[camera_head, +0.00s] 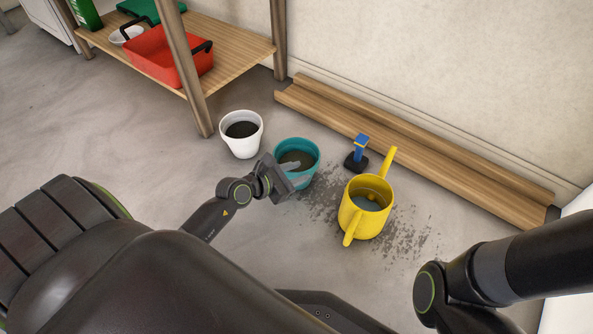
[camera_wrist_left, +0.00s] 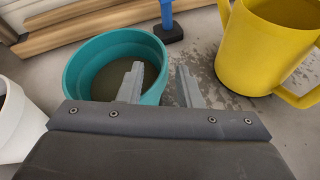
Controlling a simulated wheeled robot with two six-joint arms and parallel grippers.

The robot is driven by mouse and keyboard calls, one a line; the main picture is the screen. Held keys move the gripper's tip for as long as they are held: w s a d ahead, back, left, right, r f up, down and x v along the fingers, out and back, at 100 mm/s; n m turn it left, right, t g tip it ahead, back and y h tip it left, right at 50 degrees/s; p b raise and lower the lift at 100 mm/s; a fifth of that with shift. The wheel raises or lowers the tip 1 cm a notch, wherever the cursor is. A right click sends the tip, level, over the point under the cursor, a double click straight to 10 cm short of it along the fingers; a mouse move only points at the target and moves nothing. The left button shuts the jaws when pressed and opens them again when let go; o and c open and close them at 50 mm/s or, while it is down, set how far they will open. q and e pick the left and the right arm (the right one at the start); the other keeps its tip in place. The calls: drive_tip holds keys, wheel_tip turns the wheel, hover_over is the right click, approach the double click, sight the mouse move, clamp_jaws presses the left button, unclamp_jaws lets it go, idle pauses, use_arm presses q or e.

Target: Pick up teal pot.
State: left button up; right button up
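The teal pot (camera_head: 296,144) stands upright on the floor between a white pot and a yellow watering can, with dark soil inside. In the left wrist view the teal pot (camera_wrist_left: 82,69) fills the centre left. My left gripper (camera_head: 289,167) is at the near side of its rim. In the wrist view its two fingers (camera_wrist_left: 158,84) are apart, one over the pot's inside and the other outside the rim on the right. The rim shows between them; I cannot tell whether they touch it. My right gripper is outside both views; only part of that arm shows at lower right.
The white pot (camera_head: 241,146) stands close on the left. The yellow watering can (camera_head: 359,222) and a blue-handled tool (camera_head: 360,148) stand to the right, near spilled soil (camera_head: 405,236). A wooden plank (camera_head: 420,155) lies along the wall. A shelf (camera_head: 235,70) holds a red basket (camera_head: 160,58).

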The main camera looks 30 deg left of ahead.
use_arm(q)
drive_tip(key=shift+b+x, duration=0.45)
drive_tip(key=shift+x, duration=0.95)
drive_tip(key=shift+c, duration=0.4)
clamp_jaws()
drive_tip(key=shift+s+f, duration=0.15)
